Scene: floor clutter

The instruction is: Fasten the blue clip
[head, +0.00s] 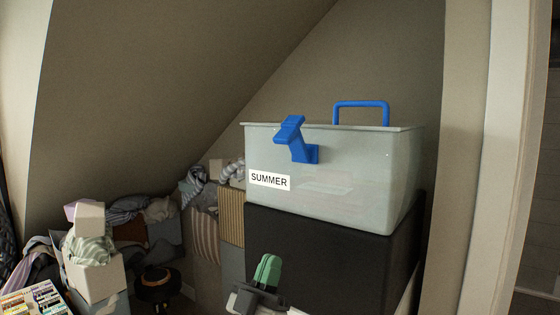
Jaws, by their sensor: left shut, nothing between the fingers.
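The blue clip (291,130) is on the front wall of a translucent grey bin (350,178). Its upper part tilts out to the left and reaches above the rim, and its lower block sits against the wall. A white label reading SUMMER (270,181) is below and left of it. My left gripper (268,262) is at the bottom centre, in front of the black box. Its green fingers are shut and empty, pointing up, well below the clip and apart from it. My right gripper is out of view.
The bin stands on a black box (325,245). A blue handle (361,104) rises behind the bin's rim. Clothes and boxes are heaped under the sloped ceiling at left, with a pale box (95,278) in front. A door frame (495,150) is at right.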

